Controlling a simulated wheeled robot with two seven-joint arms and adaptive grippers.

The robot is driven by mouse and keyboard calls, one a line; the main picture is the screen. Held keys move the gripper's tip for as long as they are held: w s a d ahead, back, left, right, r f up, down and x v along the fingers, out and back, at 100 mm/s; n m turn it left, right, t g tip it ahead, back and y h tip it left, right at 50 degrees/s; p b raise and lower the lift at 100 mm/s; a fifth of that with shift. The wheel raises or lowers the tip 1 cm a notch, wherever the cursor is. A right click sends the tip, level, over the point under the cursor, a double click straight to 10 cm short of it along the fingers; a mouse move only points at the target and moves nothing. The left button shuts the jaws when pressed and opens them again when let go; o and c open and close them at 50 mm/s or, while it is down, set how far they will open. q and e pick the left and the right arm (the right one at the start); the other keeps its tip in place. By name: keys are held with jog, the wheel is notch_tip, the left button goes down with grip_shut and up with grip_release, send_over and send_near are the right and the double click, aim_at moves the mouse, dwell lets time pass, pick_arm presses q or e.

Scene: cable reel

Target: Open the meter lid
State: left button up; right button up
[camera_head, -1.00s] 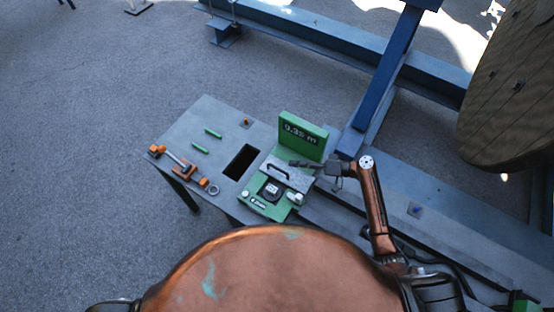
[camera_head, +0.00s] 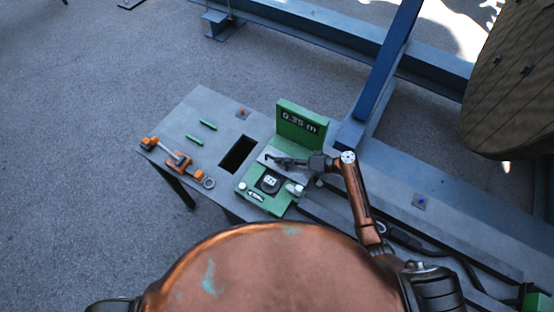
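The green meter (camera_head: 257,197) stands on the grey table. Its upright display (camera_head: 301,122) reads about "0.35 m". The grey meter lid (camera_head: 290,182) lies across the meter in front of the display, partly hidden by my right gripper. Its dark handle is covered or blends with the fingers. My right gripper (camera_head: 277,161) comes in from the right, its dark fingers pointing left over the lid's far edge. Whether it touches the handle, and how far its fingers are apart, is too small to tell. My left gripper is not in view.
The table (camera_head: 200,108) has a rectangular opening (camera_head: 238,155) left of the meter. Two green rods (camera_head: 195,139) and an orange-and-grey tool (camera_head: 178,160) lie farther left. A blue frame (camera_head: 385,80) stands behind, with a large wooden reel (camera_head: 515,85) at the right.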

jog(key=shift+x, duration=1.35)
jog(key=shift+c, duration=0.4)
grip_shut()
